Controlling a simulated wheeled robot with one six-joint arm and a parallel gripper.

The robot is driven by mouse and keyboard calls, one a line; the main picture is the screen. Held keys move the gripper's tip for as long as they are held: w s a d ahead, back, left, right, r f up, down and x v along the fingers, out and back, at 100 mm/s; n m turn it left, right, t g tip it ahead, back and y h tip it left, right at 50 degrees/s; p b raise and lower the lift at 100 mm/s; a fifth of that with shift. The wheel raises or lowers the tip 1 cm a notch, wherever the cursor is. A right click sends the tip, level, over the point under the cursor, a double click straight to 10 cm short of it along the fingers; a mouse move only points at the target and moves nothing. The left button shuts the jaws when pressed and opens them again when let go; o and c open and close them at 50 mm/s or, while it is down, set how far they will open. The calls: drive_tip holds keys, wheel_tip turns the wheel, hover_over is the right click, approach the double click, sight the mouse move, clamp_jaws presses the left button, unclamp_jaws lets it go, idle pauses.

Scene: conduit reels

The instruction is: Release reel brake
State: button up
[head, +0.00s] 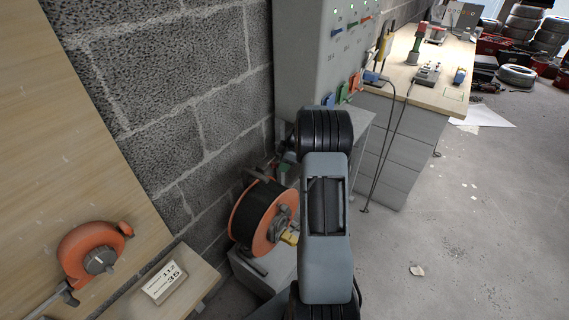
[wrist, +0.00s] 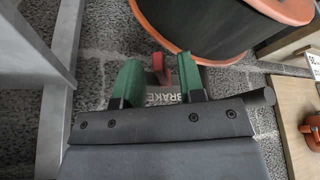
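The reel (head: 243,214), with orange flanges and a black winding, stands on a grey support (head: 262,275) by the block wall. Its orange rim (wrist: 160,35) fills the top of the wrist view. The red brake lever (wrist: 158,66) stands beyond a label (wrist: 162,98) reading BRAKE, below the reel's rim in the picture. My gripper (wrist: 158,76) has two green fingertips spread apart, with the lever showing between them. I see gaps beside the lever; contact cannot be told. In the head view my arm largely hides the gripper and the lever.
A grey cabinet (head: 312,60) with coloured plugs stands behind my arm. A workbench (head: 455,85) with tools is at the back right. An orange tape reel (head: 85,248) and a number card (head: 164,282) are at left. The floor at right is mostly open.

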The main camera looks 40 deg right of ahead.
drive_tip(key=shift+c, duration=0.3)
clamp_jaws()
drive_tip(key=m+b, duration=0.1)
drive_tip(key=a+m+t+b, duration=0.1)
drive_tip(key=m+b, duration=0.1)
drive_tip(key=shift+s+f+h, duration=0.1)
drive_tip(key=shift+s+h, duration=0.3)
drive_tip(key=m, duration=0.1)
drive_tip(key=a+m+h, duration=0.1)
drive_tip(key=shift+s+m+b, duration=0.25)
drive_tip(key=shift+m+b, duration=0.15)
drive_tip(key=m, duration=0.1)
drive_tip(key=a+m+h, duration=0.1)
drive_tip(key=m, duration=0.1)
drive_tip(key=shift+s+a+r+p, duration=0.1)
drive_tip(key=shift+r+p, duration=0.15)
drive_tip(key=shift+p, duration=0.1)
drive_tip(key=shift+a+m+h+p, duration=0.45)
drive_tip(key=shift+m+p, duration=0.25)
drive_tip(key=shift+m, duration=0.4)
drive_tip(key=shift+f, duration=0.1)
